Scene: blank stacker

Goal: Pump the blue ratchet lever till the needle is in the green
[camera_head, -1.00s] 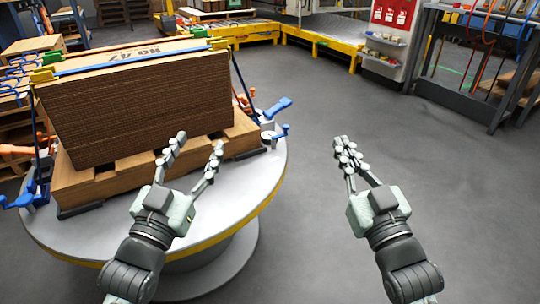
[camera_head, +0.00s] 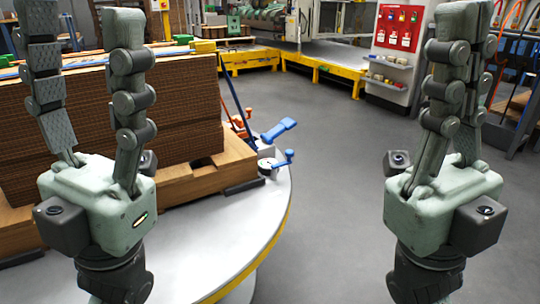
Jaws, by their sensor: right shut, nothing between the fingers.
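A blue ratchet lever (camera_head: 279,130) sticks out to the right at the right edge of the round table, beside the cardboard stack. A smaller blue handle (camera_head: 276,160) sits just below it, next to a small round pale fitting. No needle or green zone can be made out at this size. My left gripper (camera_head: 81,18) is large in front at the left, fingers up and spread apart, empty, covering part of the stack. My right gripper (camera_head: 462,22) stands up at the right, fingers closed together and empty. Both are apart from the lever.
A strapped cardboard stack (camera_head: 186,105) rests on a wooden pallet (camera_head: 215,172) on the round grey table (camera_head: 225,248). Open grey floor (camera_head: 335,190) lies right of the table. Yellow-framed conveyor (camera_head: 335,68) and a red-panelled stand (camera_head: 400,28) are at the back.

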